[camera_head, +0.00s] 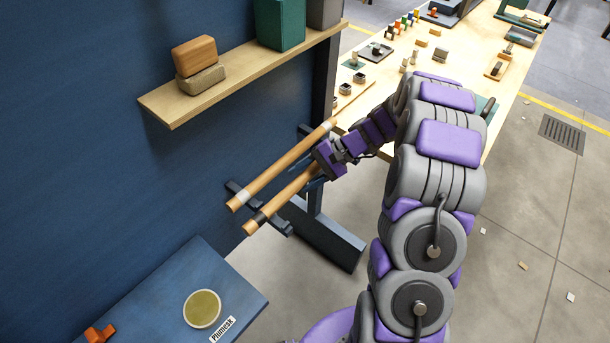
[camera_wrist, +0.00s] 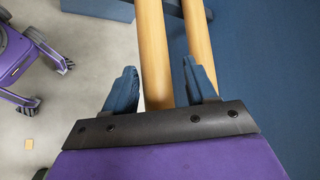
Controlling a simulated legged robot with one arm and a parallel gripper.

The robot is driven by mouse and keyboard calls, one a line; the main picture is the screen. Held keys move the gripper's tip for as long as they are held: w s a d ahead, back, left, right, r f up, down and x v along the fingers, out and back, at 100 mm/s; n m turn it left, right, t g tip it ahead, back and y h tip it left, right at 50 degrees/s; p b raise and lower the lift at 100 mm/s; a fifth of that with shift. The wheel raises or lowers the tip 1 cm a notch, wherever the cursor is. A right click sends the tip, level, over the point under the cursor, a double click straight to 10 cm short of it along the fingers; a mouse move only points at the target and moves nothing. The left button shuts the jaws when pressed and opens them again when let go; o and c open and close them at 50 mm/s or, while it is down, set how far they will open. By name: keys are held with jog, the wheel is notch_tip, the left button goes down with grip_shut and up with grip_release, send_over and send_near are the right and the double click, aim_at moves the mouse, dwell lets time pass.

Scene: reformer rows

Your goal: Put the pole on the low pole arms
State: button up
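Two tan poles lie side by side, slanting along the blue wall in the head view. The pole with a white band (camera_head: 270,176) is nearer the wall; the pole with a black band (camera_head: 283,197) is farther out. Dark pole arms (camera_head: 236,189) of a stand show under their near ends. My gripper (camera_head: 313,174) is at the black-banded pole. In the wrist view its blue fingers (camera_wrist: 160,88) are apart, with that pole (camera_wrist: 153,45) running between them, gaps showing on both sides. The other pole (camera_wrist: 201,45) passes behind the right finger. The far ends are partly hidden.
A shelf (camera_head: 240,75) with blocks and a green box (camera_head: 280,24) juts from the wall above the poles. A long workbench (camera_head: 460,62) with small parts stands behind. A blue table (camera_head: 190,290) is in front. The stand's foot (camera_head: 325,240) is on open floor.

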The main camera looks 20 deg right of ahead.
jog(key=shift+o, duration=0.3)
jog(key=d, duration=0.5)
jog(key=shift+r, duration=0.1)
jog(key=p+v, duration=0.3)
jog(key=v, duration=0.8)
jog(key=s+a+r+n+g+h, duration=0.2)
jog(key=s+a+r+n+h, duration=0.1)
jog(key=s+a+r, duration=0.65)
jog(key=s+a+n+h, duration=0.1)
jog(key=s+h, duration=0.3)
jog(key=s, duration=0.8)
jog(key=s+a+n+h, duration=0.1)
jog(key=s+n+h, duration=0.2)
jog(key=s, duration=1)
jog(key=shift+a+r+t+h, duration=0.35)
jog(key=shift+r+h, duration=0.15)
jog(key=shift+h, duration=0.1)
